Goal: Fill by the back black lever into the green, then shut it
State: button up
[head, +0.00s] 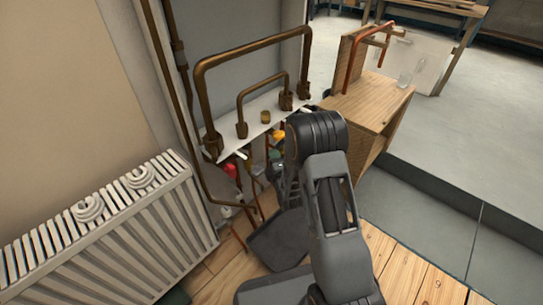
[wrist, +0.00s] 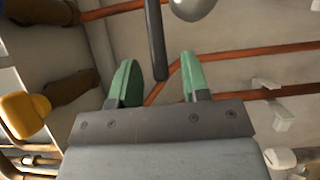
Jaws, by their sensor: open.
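In the wrist view, my gripper (wrist: 157,82) is open, with its two green-faced fingers apart and nothing held between them. A long black lever-like bar (wrist: 155,40) comes down from the top edge, its end in the gap between the fingertips; I cannot tell whether it touches either finger. In the head view my arm hides the gripper's tips and most of the fittings under the white shelf. A small green part (head: 273,155) shows beside my arm there. No green container can be clearly made out.
A yellow fitting (wrist: 22,115) is left of my gripper, and copper pipes (wrist: 240,52) run behind it. A rounded grey part (wrist: 192,8) hangs at the top. In the head view, a red part (head: 231,170), a white radiator (head: 110,235) and a wooden bench (head: 365,105) stand around.

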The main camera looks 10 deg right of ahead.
jog(key=shift+w+a+b, duration=0.1)
jog(key=shift+w+b, duration=0.25)
jog(key=shift+w, duration=1.4)
grip_shut()
